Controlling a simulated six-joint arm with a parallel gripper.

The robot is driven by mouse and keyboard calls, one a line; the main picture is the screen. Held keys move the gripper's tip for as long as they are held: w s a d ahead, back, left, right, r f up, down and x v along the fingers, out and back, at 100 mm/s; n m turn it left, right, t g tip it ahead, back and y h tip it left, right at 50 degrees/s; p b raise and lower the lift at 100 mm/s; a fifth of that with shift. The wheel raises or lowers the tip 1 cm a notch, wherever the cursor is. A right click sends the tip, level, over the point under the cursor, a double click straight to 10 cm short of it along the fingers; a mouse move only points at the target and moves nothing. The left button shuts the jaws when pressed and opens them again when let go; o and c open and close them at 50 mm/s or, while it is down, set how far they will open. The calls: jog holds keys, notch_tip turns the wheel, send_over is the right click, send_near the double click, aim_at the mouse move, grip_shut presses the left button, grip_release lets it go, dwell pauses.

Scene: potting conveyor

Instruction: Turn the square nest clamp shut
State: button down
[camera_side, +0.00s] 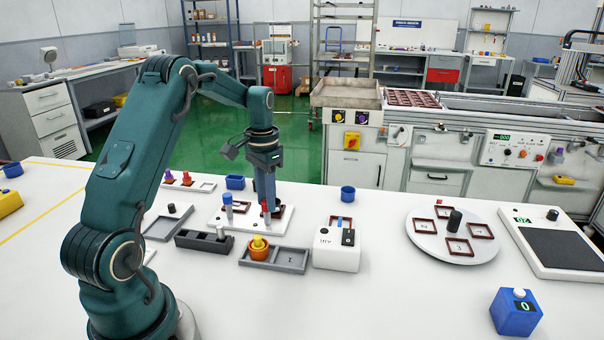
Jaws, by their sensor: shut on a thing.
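A white fixture board (224,222) lies on the table in front of my arm. It carries dark red-brown nests, a blue-topped upright post (228,202) at its left and a red-topped clamp knob (266,208) at its right. My gripper (265,203) points straight down at the right side of the board. Its fingers are shut on the red-topped clamp knob and hide part of it. The nest beside it (280,211) is partly covered. The frame is too small to tell the nest's shape or the clamp's angle.
A grey tray (290,258) with an orange pot (259,249) and a dark block (204,241) stand in front of the board. A white box (336,258) is right of it. A round turntable (430,240) and a scale (545,240) stand farther right.

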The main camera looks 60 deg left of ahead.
jog(key=n, duration=1.2)
jog(key=shift+n, duration=0.3)
dwell(0.4)
jog(key=c, duration=0.7)
grip_release()
jog(key=shift+o, duration=0.2)
jog(key=shift+r, duration=2.6)
